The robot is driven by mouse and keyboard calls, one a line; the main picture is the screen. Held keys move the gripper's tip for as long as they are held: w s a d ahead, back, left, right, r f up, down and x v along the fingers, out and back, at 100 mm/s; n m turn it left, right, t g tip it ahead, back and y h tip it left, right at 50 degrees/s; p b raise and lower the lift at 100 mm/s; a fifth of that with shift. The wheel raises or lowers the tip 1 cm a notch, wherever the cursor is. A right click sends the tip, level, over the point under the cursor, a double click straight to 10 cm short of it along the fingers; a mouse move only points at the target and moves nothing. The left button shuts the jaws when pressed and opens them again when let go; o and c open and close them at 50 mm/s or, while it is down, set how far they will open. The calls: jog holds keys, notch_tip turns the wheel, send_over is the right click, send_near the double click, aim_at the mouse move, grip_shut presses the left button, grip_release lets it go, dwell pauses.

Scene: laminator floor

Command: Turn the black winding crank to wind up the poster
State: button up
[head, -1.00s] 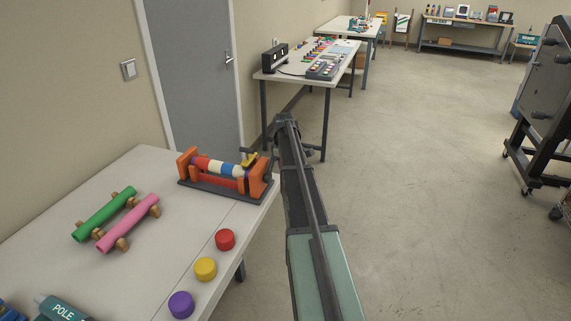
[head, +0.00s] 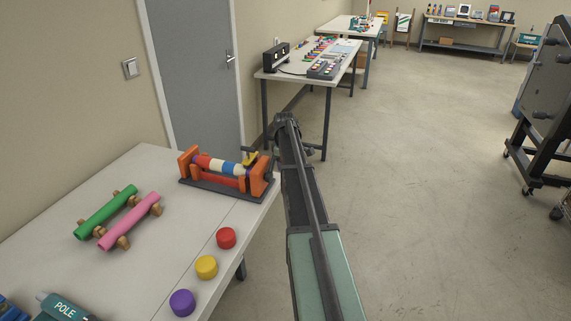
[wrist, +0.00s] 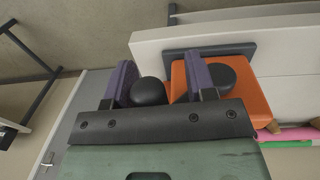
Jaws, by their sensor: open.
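The poster winder (head: 225,190) stands on the near table, with orange end blocks on a dark base. Its roller (head: 217,165) shows red, cream and blue bands. In the wrist view, the black crank's round knob (wrist: 149,91) lies between the spread fingers of my gripper (wrist: 159,84), nearer the left finger. A gap shows between the knob and the right finger. A round black hub (wrist: 222,76) sits on the orange end block (wrist: 252,100), right of the fingers.
A green roll (head: 106,211) and a pink roll (head: 130,221) lie on wooden holders on the table (head: 165,250). Red (head: 226,238), yellow (head: 206,267) and purple (head: 182,302) discs line its front. Open floor lies to the right.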

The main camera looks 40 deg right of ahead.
jog(key=r+p, duration=1)
jog(key=r, duration=0.1)
jog(key=shift+s+a+p, duration=0.25)
jog(key=shift+a+p, duration=0.1)
jog(key=shift+f, duration=0.15)
jog(key=shift+s+r, duration=0.15)
jog(key=shift+r, duration=0.15)
jog(key=shift+c, duration=1)
jog(key=s+r+t+p, duration=0.1)
jog(key=s+r+p, duration=0.1)
jog(key=r, duration=0.1)
jog(key=s+a+r+t+p, duration=0.1)
jog(key=r+p, duration=0.1)
jog(key=p, duration=0.1)
jog(key=s+a+r+t+p, duration=0.1)
jog(key=s+r+p, duration=0.1)
jog(key=r, duration=0.1)
jog(key=shift+s+a+r+p, duration=0.15)
jog(key=shift+s+r+p, duration=0.15)
jog(key=shift+p, duration=0.1)
jog(key=c, duration=0.7)
jog(key=shift+a+t, duration=0.1)
jog(key=shift+t, duration=0.4)
grip_shut()
jog(key=d+b+x, duration=0.1)
jog(key=b+x, duration=1.2)
jog(key=x, duration=0.1)
jog(key=shift+d+f, duration=0.2)
jog(key=shift+d, duration=0.15)
